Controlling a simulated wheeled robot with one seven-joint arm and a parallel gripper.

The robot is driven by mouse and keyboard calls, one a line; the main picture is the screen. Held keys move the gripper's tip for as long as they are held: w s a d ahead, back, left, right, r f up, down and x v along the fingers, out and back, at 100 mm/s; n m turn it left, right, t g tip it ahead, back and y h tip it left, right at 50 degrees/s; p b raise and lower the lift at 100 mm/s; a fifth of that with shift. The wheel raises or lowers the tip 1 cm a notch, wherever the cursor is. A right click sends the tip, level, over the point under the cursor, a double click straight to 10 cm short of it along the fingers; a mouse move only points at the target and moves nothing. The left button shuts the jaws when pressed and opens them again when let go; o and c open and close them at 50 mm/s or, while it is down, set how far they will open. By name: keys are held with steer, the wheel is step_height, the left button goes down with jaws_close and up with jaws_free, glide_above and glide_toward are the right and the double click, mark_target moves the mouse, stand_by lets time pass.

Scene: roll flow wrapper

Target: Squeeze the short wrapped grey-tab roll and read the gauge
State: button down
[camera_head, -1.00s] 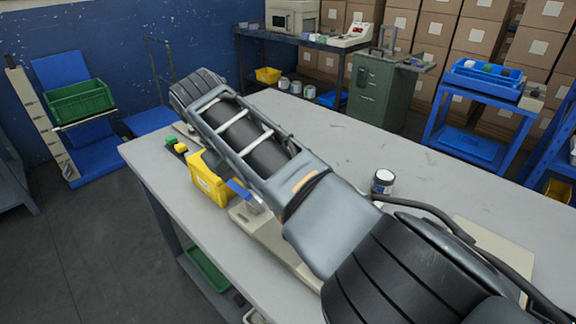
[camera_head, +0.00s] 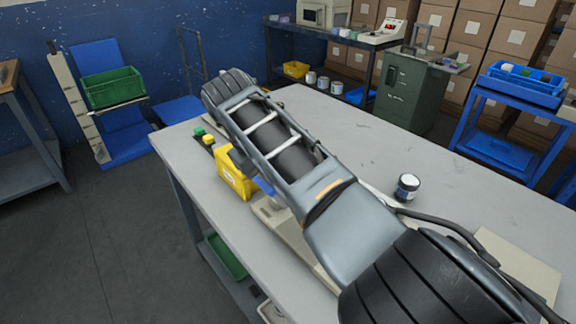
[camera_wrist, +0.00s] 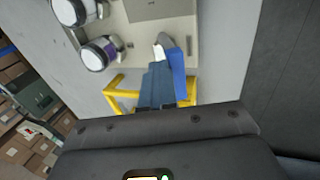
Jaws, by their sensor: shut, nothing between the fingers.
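Two white-ended cylinders lie by the plate in the wrist view, one with a purple band (camera_wrist: 100,53) and one at the top left (camera_wrist: 77,10); I cannot tell whether either is the roll. No grey tab can be made out. A device with a red display (camera_head: 389,31) stands on the back bench, too small to read.
A dark jar with a white top (camera_head: 407,187) stands on the grey table (camera_head: 335,120), right of my arm. Green and yellow buttons (camera_head: 204,136) sit near its left edge. A green cabinet (camera_head: 410,90) and blue cart (camera_head: 505,125) stand behind.

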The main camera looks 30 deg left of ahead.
steer(key=w+d+r+v, duration=0.1)
steer(key=w+v, duration=0.1)
steer(key=v, duration=0.9)
steer(key=shift+p, duration=0.35)
steer(key=shift+w+a+r, duration=0.1)
steer(key=shift+w, duration=0.05)
